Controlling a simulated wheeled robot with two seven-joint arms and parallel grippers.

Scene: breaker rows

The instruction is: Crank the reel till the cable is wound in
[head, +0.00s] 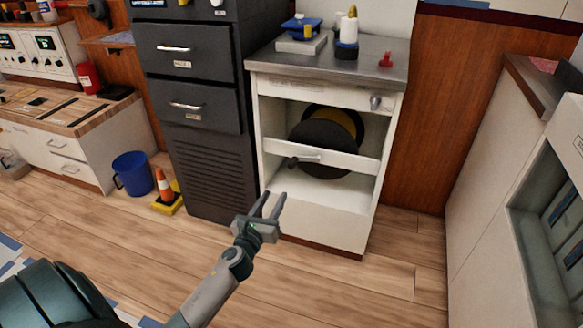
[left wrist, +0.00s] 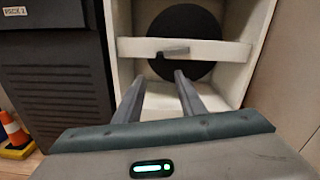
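The reel (head: 325,148) is a dark disc with a yellow part behind it, inside the open white cabinet (head: 320,225). A white bar crosses in front of it. A crank arm with a dark knob (head: 294,162) lies along that bar. In the left wrist view the dark reel disc (left wrist: 183,25) and the crank handle (left wrist: 170,53) show ahead of the fingers. My left gripper (head: 272,204) is open and empty, below and in front of the crank, apart from it. My right gripper is not in view. Whether cable hangs out cannot be made out.
A dark cabinet with drawers (head: 190,112) stands close on the left. A blue bucket (head: 132,174) and an orange cone (head: 163,185) stand on the floor. The cabinet's grey top (head: 290,68) bears small items. The wooden floor (head: 400,275) in front is clear.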

